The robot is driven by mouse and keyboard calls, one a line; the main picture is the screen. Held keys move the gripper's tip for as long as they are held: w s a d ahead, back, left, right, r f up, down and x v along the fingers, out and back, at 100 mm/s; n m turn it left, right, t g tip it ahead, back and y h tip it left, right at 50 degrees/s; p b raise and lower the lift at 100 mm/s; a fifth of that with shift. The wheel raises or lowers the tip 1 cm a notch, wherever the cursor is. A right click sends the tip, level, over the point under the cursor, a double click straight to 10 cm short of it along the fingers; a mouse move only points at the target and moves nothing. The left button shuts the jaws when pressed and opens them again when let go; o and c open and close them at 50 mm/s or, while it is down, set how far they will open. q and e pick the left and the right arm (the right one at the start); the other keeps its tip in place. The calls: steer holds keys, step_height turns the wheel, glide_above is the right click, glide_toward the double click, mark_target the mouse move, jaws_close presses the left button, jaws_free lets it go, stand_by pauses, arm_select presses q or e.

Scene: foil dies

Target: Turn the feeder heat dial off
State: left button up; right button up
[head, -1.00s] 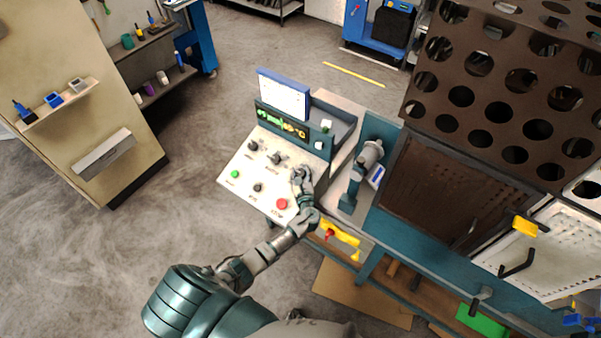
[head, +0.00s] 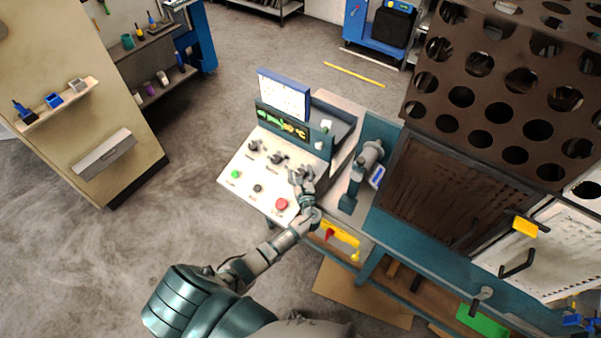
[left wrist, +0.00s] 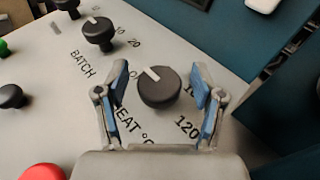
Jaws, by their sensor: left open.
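The feeder heat dial (left wrist: 159,88) is a round black knob with a white pointer line, on the pale sloped control panel (head: 238,168). In the left wrist view its pointer tilts to the upper left, and part of the printed heat label below it is hidden by my gripper. My left gripper (left wrist: 160,95) is open, with one blue-padded finger on each side of the dial and gaps between the pads and the knob. In the head view my left gripper (head: 299,173) covers the dial at the panel's right side. My right gripper is not in view.
The batch dial (left wrist: 98,32) is up and left of the heat dial. A red button (head: 281,204), a black knob (head: 257,188) and a green button (head: 236,174) line the panel's front. A display (head: 282,125) stands behind; a metal cylinder fixture (head: 367,157) stands at right.

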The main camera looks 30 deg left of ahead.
arm_select(q)
steer(key=v, duration=1.2)
steer(key=shift+a, duration=0.1)
